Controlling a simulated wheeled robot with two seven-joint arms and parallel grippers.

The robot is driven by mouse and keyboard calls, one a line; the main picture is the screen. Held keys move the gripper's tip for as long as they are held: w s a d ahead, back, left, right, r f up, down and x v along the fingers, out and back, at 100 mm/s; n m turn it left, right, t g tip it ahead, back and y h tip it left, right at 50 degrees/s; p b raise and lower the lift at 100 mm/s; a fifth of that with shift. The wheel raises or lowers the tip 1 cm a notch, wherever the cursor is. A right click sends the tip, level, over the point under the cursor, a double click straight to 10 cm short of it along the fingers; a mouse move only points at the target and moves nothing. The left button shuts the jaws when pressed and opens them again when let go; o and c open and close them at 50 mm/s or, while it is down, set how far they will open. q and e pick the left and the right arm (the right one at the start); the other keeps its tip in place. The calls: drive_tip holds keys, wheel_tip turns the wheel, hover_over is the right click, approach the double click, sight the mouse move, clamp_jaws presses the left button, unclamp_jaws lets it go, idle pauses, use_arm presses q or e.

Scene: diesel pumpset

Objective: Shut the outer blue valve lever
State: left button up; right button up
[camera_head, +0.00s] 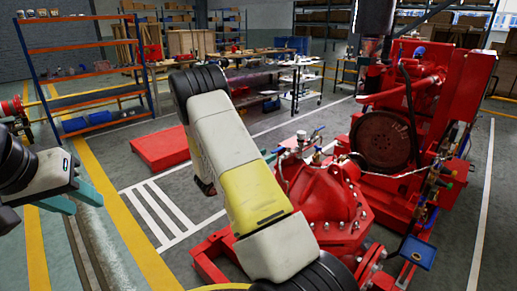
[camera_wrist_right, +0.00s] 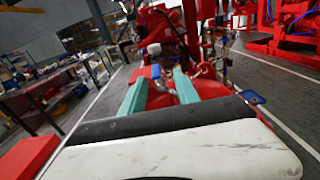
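Small blue valve levers sit on the metal fittings above the red pump casing; one blue lever (camera_head: 318,157) shows in the head view, and I cannot tell for sure which is the outer one. In the right wrist view a small blue piece (camera_wrist_right: 156,71) lies between my fingertips, seemingly beyond them. My right gripper (camera_wrist_right: 160,75) is open, its teal fingers apart and pointing at the fittings; contact is not clear. In the head view my right forearm hides most of that gripper. My left gripper (camera_head: 80,198) is at the far left, fingers apart and empty, away from the pump.
The red pump casing (camera_head: 325,200) and large flywheel (camera_head: 382,140) fill the right side. A blue square plate (camera_head: 417,251) sticks out low right. A red block (camera_head: 160,147) lies on the floor.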

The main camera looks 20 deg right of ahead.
sight(277, 149)
drive_tip(key=shift+w+f+n, duration=0.25)
drive_tip(key=shift+w+n, duration=0.05)
drive_tip(key=shift+w, duration=0.05)
drive_tip(key=shift+t, duration=0.3)
drive_tip(key=x, duration=0.7)
drive_tip(key=shift+w+d, duration=0.15)
drive_tip(key=shift+d, duration=0.05)
clamp_jaws()
idle(0.6)
